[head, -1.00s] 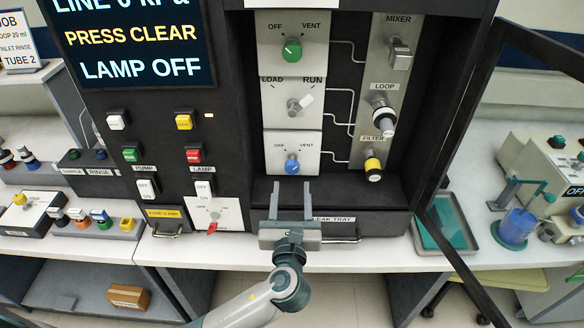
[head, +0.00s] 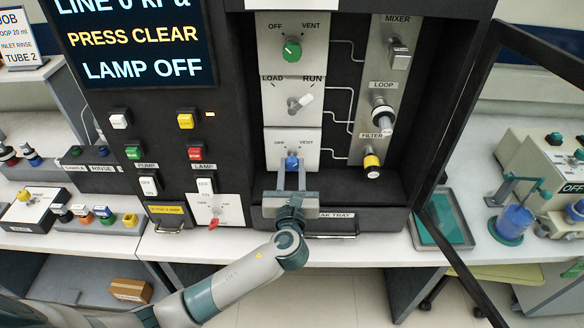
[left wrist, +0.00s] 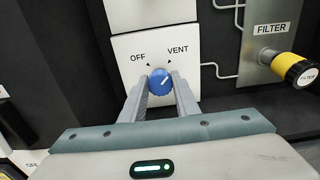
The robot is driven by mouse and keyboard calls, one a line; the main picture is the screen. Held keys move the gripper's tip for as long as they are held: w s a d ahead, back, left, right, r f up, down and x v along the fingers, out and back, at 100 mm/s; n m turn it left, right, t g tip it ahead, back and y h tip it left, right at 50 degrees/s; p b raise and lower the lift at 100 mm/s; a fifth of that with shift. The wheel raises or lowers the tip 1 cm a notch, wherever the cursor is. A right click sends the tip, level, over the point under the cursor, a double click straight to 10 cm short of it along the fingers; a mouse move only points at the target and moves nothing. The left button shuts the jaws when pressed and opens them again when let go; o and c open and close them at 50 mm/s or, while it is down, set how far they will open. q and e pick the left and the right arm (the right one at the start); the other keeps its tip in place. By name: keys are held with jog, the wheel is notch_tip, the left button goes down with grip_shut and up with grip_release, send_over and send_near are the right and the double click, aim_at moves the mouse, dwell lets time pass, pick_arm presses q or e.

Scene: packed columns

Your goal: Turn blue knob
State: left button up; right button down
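The blue knob (head: 292,163) is on a white plate (head: 308,143) marked OFF and VENT, low in the dark cabinet recess. It also shows in the left wrist view (left wrist: 160,82), with a pale mark on its face slanting to the upper right, towards VENT. My left gripper (head: 292,168) reaches up to it from below. Its two fingers (left wrist: 160,84) lie on either side of the knob and look shut on it, with no clear gap. My right gripper is in neither view.
Above are a green knob (head: 292,50) and a LOAD/RUN lever (head: 300,103). To the right is a yellow FILTER knob (head: 371,162). A dark door frame (head: 455,130) stands open at right.

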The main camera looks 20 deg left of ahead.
pick_arm(q)
jog(key=c, duration=0.4)
jog(key=shift+n, duration=0.5)
jog(key=n, duration=0.3)
jog(key=shift+b, duration=0.35)
jog(key=n+b, duration=0.1)
jog(key=n, duration=0.3)
jog(key=shift+f, duration=0.1)
jog(key=n+b, duration=0.2)
jog(key=n, duration=0.3)
jog(key=shift+a+n, duration=0.1)
jog(key=shift+n, duration=0.2)
jog(key=shift+n+b, duration=0.6)
jog(key=shift+n, duration=1.6)
